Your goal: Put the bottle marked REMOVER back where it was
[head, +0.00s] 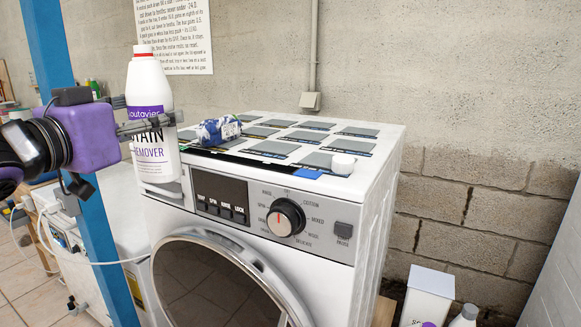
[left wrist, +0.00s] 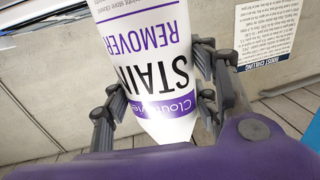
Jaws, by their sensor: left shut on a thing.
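The white bottle marked STAIN REMOVER (head: 150,105), with a purple band and a red cap, is upright at the left front corner of the washing machine (head: 270,220). My left gripper (head: 152,124) is shut around its middle. In the left wrist view the bottle (left wrist: 150,60) appears upside down between the two fingers. The bottle's base overlaps the machine's front edge in the picture; I cannot tell if it touches anything. The machine's top carries several grey pads (head: 270,148) with labelled edges. My right gripper is not in view.
A blue and white pack (head: 218,130) lies on the machine's top near the bottle. A small white round thing (head: 343,164) sits at the right front. A blue post (head: 100,210) stands at left. A white box (head: 428,293) and a white bottle (head: 465,316) are low at right.

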